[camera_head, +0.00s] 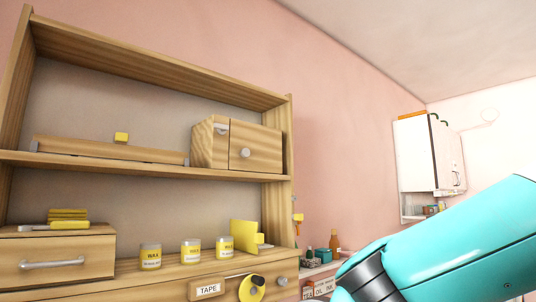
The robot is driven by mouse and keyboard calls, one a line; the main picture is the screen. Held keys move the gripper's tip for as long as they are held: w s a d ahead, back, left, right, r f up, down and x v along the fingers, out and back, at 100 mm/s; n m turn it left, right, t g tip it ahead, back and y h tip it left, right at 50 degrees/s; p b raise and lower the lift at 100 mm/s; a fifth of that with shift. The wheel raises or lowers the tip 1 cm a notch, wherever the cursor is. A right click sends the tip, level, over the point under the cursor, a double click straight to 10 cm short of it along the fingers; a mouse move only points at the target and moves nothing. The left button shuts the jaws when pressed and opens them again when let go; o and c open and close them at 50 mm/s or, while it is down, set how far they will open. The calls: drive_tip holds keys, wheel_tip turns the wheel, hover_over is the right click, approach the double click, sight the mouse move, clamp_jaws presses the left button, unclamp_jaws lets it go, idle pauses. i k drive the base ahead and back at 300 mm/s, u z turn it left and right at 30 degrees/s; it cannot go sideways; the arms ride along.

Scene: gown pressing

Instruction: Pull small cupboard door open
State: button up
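A small wooden cupboard (262,139) sits at the right end of the upper shelf. Its front door has a round grey knob (245,153) and looks shut, flush with the box. A pale metal piece (221,128) shows on the cupboard's left part. A white wall cupboard (412,157) hangs farther back on the right. Only my teal arm and a dark joint show at the lower right, well apart from both cupboards. My gripper is outside the picture, so its state is hidden.
The wooden shelf unit (291,190) fills the left side. Wax jars (190,252) stand on the lower surface beside a yellow block (244,234). A tape roll (251,288) hangs below. A drawer (55,266) is at the left. Open space lies right of the unit.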

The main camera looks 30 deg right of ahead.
sight(253, 147)
drive_tip(key=z, duration=0.65)
drive_tip(key=i, duration=0.85)
drive_tip(key=u, duration=0.8)
